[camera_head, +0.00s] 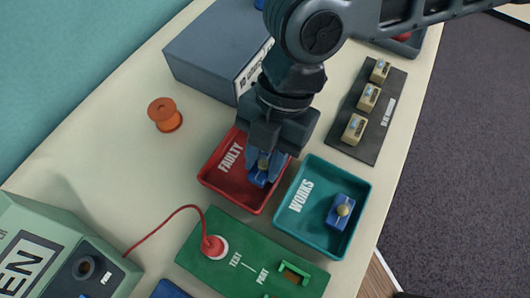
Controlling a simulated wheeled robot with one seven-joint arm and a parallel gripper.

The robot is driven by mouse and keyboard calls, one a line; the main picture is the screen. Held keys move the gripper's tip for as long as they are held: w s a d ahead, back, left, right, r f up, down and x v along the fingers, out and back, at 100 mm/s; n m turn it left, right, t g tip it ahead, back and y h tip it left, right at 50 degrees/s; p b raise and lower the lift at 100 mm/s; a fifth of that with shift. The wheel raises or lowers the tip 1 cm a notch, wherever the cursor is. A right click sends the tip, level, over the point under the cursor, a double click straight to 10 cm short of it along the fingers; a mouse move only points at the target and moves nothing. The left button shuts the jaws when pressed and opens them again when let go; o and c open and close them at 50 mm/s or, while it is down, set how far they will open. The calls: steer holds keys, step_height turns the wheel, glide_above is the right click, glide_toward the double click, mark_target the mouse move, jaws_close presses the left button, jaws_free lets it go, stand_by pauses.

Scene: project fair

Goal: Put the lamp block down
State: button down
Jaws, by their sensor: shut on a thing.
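My gripper (264,163) points down over the red tray marked FAULTY (208,176). It is shut on a blue lamp block (256,180) with a pale bulb between the fingers. The block is in or just above the right part of the red tray; I cannot tell whether it touches the floor. The fingers hide part of the block. A second blue lamp block (340,212) with a yellowish bulb lies in the teal tray marked WORKS (283,222), right beside the red tray.
A green test port board (222,268) with a red plug and cable lies in front. A green box (50,245) stands at lower left, an orange spool (165,114) at left. A grey box (215,45) is behind. A dark rack (372,125) holds several beige blocks at right.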

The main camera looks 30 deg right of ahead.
steer(key=shift+f, duration=0.5)
steer(key=c, duration=0.8)
jaws_free()
steer(key=shift+s, duration=0.1)
steer(key=shift+r, duration=0.35)
steer(key=v, duration=1.2)
steer(key=shift+r, duration=0.35)
steer(key=shift+a, duration=0.1)
